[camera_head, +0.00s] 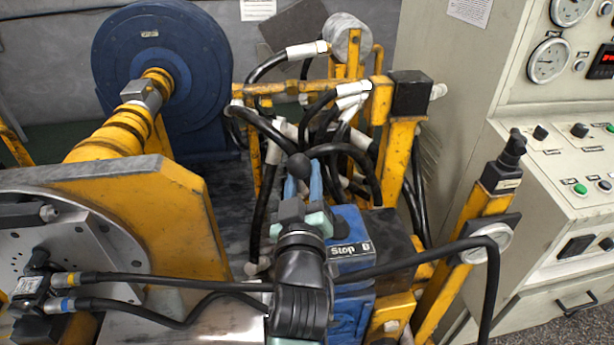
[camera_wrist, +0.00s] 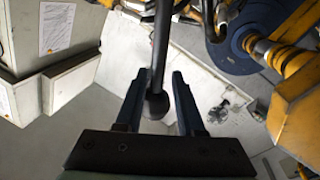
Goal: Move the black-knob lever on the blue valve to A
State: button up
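The black knob (camera_head: 299,165) of the lever shows in the head view just beyond the blue fingers of my gripper (camera_head: 303,183). The blue valve (camera_head: 352,225) stands below and to the right, partly covered by my arm. Its label (camera_head: 350,249) reads "Stop" and what looks like "B"; no A marking is visible. In the wrist view the round knob (camera_wrist: 156,106) and its dark rod (camera_wrist: 160,50) lie between the two fingers of my gripper (camera_wrist: 160,80). The fingers are apart, with gaps showing beside the knob. The rod's foot is hidden.
Black hoses (camera_head: 330,130) crowd the space behind the valve. A yellow post with a black cap (camera_head: 409,95) stands to the right. The yellow motor plate (camera_head: 170,220) is to the left. A control cabinet (camera_head: 550,160) fills the right side.

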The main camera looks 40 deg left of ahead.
jog(key=shift+o, duration=0.4)
jog(key=shift+s+a+r, duration=0.15)
jog(key=shift+r, duration=0.4)
jog(key=shift+f, duration=0.1)
jog(key=shift+s+d+f, duration=0.25)
jog(key=shift+s+d, duration=0.1)
jog(key=shift+d, duration=0.05)
jog(key=b+v, duration=0.3)
jog(key=v, duration=0.9)
jog(key=shift+b, duration=0.35)
jog(key=shift+w, duration=0.1)
